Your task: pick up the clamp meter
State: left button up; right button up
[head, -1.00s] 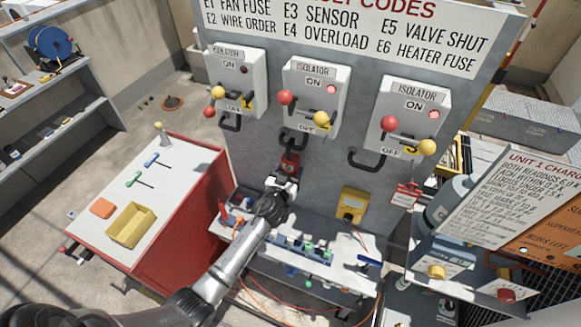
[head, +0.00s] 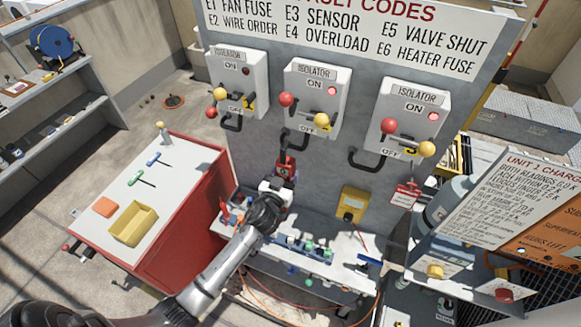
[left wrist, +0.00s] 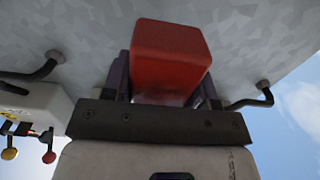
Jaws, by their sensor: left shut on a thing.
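The red clamp meter (head: 286,166) is held upright above the grey workbench (head: 345,248), in front of the grey panel. My left gripper (head: 281,180) is shut on it, with the arm reaching in from the lower left. In the left wrist view the meter shows as a red block (left wrist: 170,55) between the two dark fingers. Its lower part is hidden by the gripper. My right gripper is in neither view.
A yellow instrument (head: 351,204) stands on the bench against the panel. Several small coloured items sit in a row (head: 302,248) along the bench. Isolator boxes with handles (head: 310,97) jut out above. A red cabinet (head: 185,225) stands at left.

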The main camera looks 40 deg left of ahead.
pick_arm(q)
jog(key=b+v, duration=0.1)
jog(key=v, duration=1.1)
jog(key=w+d+r+m+h, duration=0.1)
jog(key=w+d+r, duration=0.1)
jog(key=r, duration=0.4)
jog(key=w+d+r+h, duration=0.1)
jog(key=w+d+r, duration=0.15)
jog(key=r, duration=0.35)
jog(key=s+d+r+m+h, duration=0.1)
jog(key=d+r+m+h, duration=0.1)
jog(key=d, duration=0.6)
notch_tip(320, 180, up, 3)
jog(key=shift+s+d+f+t+h+b, duration=0.15)
jog(key=shift+s+d+t+h+b, duration=0.2)
jog(key=shift+h, duration=0.25)
jog(key=shift+w, duration=0.1)
jog(key=shift+f, duration=0.15)
